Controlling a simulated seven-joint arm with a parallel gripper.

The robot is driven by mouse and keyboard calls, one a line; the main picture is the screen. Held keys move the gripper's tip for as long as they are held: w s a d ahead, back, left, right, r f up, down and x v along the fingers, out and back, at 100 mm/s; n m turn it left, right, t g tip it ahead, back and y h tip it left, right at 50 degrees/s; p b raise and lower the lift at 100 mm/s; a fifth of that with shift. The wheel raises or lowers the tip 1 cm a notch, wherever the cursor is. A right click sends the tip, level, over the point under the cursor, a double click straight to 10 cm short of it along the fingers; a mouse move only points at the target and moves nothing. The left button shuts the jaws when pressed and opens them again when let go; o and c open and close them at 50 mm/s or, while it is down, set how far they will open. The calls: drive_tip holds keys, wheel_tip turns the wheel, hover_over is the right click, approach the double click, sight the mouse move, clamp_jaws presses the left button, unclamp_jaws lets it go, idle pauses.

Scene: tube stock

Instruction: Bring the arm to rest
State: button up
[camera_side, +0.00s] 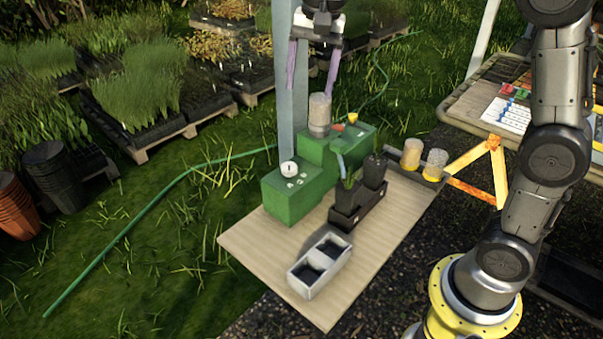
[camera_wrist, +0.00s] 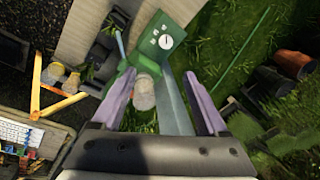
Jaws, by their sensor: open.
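My gripper (camera_side: 313,65) hangs in the air above the back of the wooden board (camera_side: 250,250), its two purple fingers spread apart with nothing between them. In the wrist view the open fingers (camera_wrist: 163,105) show on both sides, with a grey cylinder (camera_wrist: 143,93) seen between and beyond them. In the side view that cylinder (camera_side: 320,113) stands upright on the green machine (camera_side: 292,195), below the fingertips and apart from them. My arm's upper links stand at the right of the side view.
A white two-part tray (camera_side: 320,262) sits on the front of the board. A dark holder (camera_side: 358,205) with pots stands beside the machine. Two filled jars (camera_side: 411,153) stand at the board's right edge, near an orange triangular frame (camera_side: 480,170). A post rises behind the machine.

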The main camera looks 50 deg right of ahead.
drive_tip(key=s+r+n+t, duration=0.1)
drive_tip(key=s+n+t, duration=0.25)
drive_tip(key=s, duration=1.35)
drive_tip(key=s+f+n, duration=0.7)
drive_tip(key=f, duration=0.2)
drive_tip(key=shift+s+d+n, duration=0.3)
drive_tip(key=shift+d+n, duration=0.05)
drive_tip(key=shift+d, duration=0.05)
